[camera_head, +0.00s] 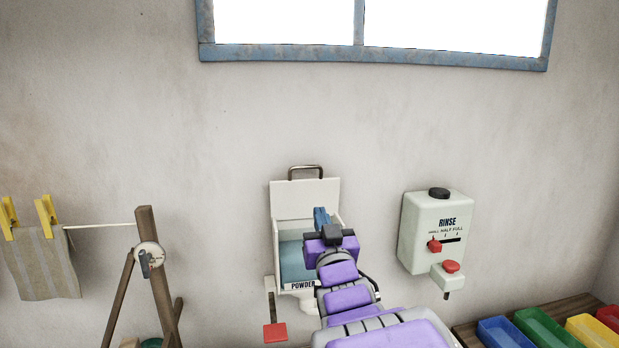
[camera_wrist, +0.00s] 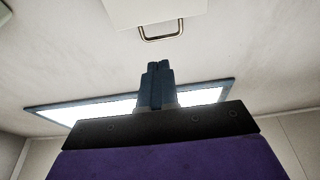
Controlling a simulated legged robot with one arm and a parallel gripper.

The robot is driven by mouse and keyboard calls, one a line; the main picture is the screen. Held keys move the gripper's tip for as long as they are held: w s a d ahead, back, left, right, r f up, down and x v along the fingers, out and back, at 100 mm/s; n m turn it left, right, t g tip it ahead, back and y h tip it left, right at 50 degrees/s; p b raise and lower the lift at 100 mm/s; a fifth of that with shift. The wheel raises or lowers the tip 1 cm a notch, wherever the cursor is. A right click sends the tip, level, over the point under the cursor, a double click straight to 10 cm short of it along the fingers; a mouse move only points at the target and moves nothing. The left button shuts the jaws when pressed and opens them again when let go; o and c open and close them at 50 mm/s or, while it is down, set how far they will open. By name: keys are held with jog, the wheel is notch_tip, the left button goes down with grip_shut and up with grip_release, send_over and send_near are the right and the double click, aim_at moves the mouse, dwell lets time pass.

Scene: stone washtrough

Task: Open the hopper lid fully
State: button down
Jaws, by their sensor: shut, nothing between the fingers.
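The hopper (camera_head: 290,250) is a white wall box marked POWDER, with a blue-grey inside showing. Its lid (camera_head: 304,197) stands raised against the wall behind the opening, with a metal handle (camera_head: 305,172) on its top edge. My gripper (camera_head: 320,212) is shut and empty, in front of the raised lid and over the right part of the opening. In the wrist view, my gripper (camera_wrist: 158,68) points up toward the lid (camera_wrist: 155,10) and its handle (camera_wrist: 162,31), with a visible gap to the handle. My arm hides the hopper's lower right part.
A red paddle (camera_head: 275,333) hangs below the hopper. A white RINSE dispenser (camera_head: 436,230) with red knobs is on the wall to the right. Coloured bins (camera_head: 545,328) stand at lower right. A wooden post (camera_head: 158,270) with a line and cloth (camera_head: 42,262) stands left.

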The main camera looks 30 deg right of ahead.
notch_tip(320, 180, up, 5)
jog(key=p, duration=1.1)
send_over(305, 193)
jog(key=s, duration=0.4)
jog(key=shift+w+a, duration=0.2)
jog(key=shift+a, duration=0.05)
jog(key=shift+w+d+r+g+p, duration=0.15)
jog(key=shift+w+r+g+p, duration=0.1)
jog(key=shift+w+g, duration=0.25)
jog(key=shift+w+d+r+g+p, duration=0.15)
jog(key=shift+w+g+p, duration=0.1)
jog(key=shift+w+g, duration=0.25)
jog(key=shift+f, duration=0.1)
